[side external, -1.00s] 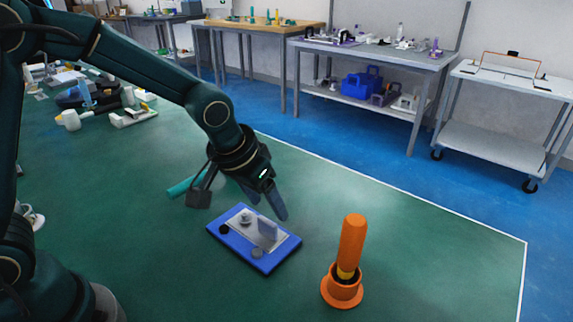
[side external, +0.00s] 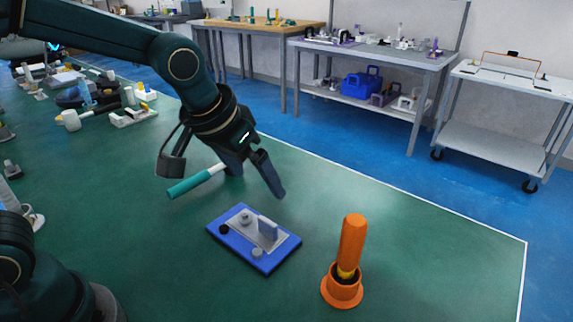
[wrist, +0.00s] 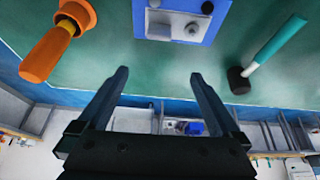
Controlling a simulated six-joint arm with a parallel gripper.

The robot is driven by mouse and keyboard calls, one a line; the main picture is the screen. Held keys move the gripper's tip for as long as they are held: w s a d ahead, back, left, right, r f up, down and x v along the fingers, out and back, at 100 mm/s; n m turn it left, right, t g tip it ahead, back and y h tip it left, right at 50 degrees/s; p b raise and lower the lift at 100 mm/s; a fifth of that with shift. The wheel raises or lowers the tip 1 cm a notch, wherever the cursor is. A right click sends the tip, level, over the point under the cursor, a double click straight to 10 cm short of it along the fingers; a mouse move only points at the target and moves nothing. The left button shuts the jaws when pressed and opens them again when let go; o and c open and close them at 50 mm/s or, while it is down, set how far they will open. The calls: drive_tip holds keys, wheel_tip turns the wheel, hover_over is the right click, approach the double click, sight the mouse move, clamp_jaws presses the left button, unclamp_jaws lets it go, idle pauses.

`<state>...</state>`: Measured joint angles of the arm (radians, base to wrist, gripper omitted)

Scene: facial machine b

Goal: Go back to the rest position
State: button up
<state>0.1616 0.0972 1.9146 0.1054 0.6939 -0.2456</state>
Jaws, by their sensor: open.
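My gripper (side external: 257,180) is open and empty, raised above the green table behind the blue device. In the wrist view its two fingers (wrist: 158,85) are spread with nothing between them. The blue device (side external: 236,248) is a flat plate with a grey panel, knobs and an upright grey piece. It also shows at the top of the wrist view (wrist: 143,22). My gripper is apart from it.
An orange handle stands upright in an orange round holder (side external: 342,291) right of the device. A teal-handled mallet (side external: 190,186) lies left of my gripper; its dark head shows in the wrist view (wrist: 239,80). Several items clutter the table's far left.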

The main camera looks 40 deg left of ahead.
drive_tip(key=s+a+r+t, duration=0.2)
drive_tip(key=s+a+r, duration=0.1)
drive_tip(key=s+r, duration=0.25)
drive_tip(key=s+f+g, duration=0.1)
drive_tip(key=s+f, duration=0.3)
drive_tip(key=s, duration=0.6)
drive_tip(key=shift+a, duration=0.3)
